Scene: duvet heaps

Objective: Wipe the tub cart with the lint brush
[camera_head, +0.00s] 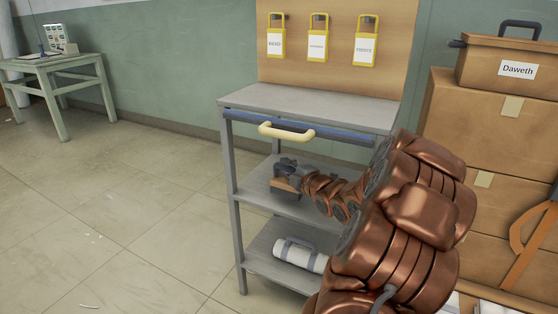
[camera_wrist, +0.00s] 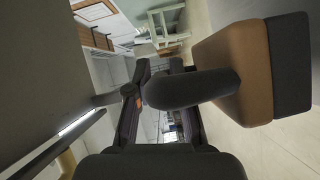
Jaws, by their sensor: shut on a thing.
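My gripper (camera_head: 286,169) is shut on the lint brush, over the middle shelf of a grey rack. The brush (camera_head: 286,185) is a tan block with a dark handle, seen small and partly hidden by the gripper. In the wrist view the brush (camera_wrist: 233,72) shows close up on the right, with its dark handle between the fingers and a dark layer on the block's outer face. I cannot make out a thing that is surely the tub cart.
The grey rack (camera_head: 310,100) has an empty top and a cream handle (camera_head: 286,132) on a blue front rail. A white roll-like thing (camera_head: 299,254) lies on its bottom shelf. Boxes (camera_head: 497,125) stack at right; a green table (camera_head: 56,72) stands far left. Left floor is mostly clear.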

